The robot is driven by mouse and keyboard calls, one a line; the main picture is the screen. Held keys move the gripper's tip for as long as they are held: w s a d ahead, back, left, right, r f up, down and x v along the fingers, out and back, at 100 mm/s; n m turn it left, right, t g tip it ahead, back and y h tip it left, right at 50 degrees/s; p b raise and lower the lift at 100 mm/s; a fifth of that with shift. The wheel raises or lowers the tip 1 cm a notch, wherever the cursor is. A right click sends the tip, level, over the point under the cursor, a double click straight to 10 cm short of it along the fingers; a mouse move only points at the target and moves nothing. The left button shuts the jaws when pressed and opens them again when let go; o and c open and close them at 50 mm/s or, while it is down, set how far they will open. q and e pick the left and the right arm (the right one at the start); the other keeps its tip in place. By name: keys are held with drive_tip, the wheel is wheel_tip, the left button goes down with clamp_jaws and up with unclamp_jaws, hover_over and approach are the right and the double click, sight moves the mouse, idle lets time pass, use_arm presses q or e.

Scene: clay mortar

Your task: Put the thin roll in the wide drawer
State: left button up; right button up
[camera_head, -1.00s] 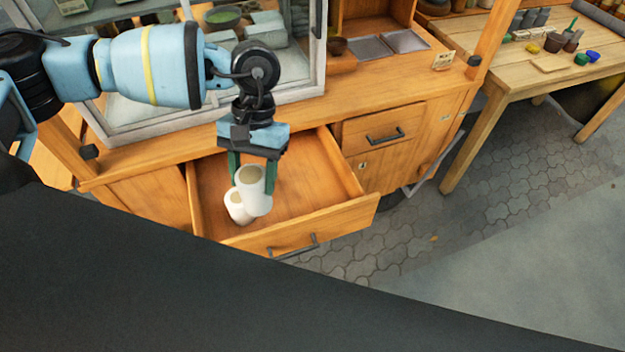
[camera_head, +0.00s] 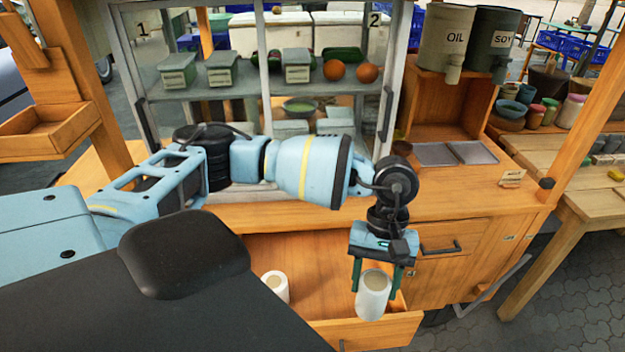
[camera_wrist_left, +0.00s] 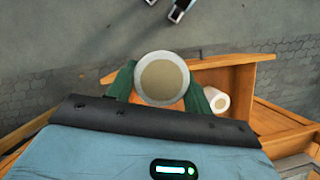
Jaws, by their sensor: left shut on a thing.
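My left gripper (camera_head: 377,282) is shut on a white upright roll (camera_head: 373,296) with a brown core. In the left wrist view this roll (camera_wrist_left: 162,79) sits between the green fingers (camera_wrist_left: 158,88). Another white roll (camera_head: 276,287) stands in the open wide drawer (camera_head: 318,268), left of the held one; it also shows in the wrist view (camera_wrist_left: 216,100). The held roll covers part of the drawer's right front corner in the head view; its height above it is unclear. I cannot tell surely which roll is thinner. My right gripper is not recognisable.
A closed smaller drawer (camera_head: 445,247) is to the right of the wide one. The counter (camera_head: 470,205) and glass case (camera_head: 265,80) stand behind. A wooden table (camera_head: 590,205) is at the right. Paved floor (camera_head: 560,300) is clear at the lower right.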

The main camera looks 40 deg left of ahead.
use_arm(q)
drive_tip(key=w+f+n+t, duration=0.1)
drive_tip(key=n, duration=0.2)
drive_tip(key=w+f+n+t+h, duration=0.1)
drive_tip(key=n, duration=0.3)
drive_tip(key=w+f+n+t+h+b, duration=0.1)
drive_tip(key=n, duration=0.2)
drive_tip(key=shift+w+f+n, duration=0.25)
drive_tip(key=shift+n, duration=0.05)
drive_tip(key=w+a+f+n+t+y+b, duration=0.45)
drive_tip(key=a+f+n, duration=0.6)
drive_tip(key=n, duration=0.85)
drive_tip(key=shift+t+h, duration=0.35)
drive_tip(key=shift+w+a+f, duration=0.1)
drive_tip(key=shift+f, duration=2.15)
drive_tip(key=shift+w+f, duration=0.1)
drive_tip(key=shift+f, duration=2.15)
use_arm(e)
drive_tip(key=s+f+g, duration=0.1)
drive_tip(key=s+f, duration=0.3)
drive_tip(key=f, duration=0.3)
drive_tip(key=shift+s+a+f+g, duration=0.3)
drive_tip(key=shift+a, duration=0.05)
use_arm(q)
drive_tip(key=shift+b, duration=0.3)
drive_tip(key=shift+f, duration=0.15)
drive_tip(key=o, duration=1)
drive_tip(key=shift+c, duration=0.2)
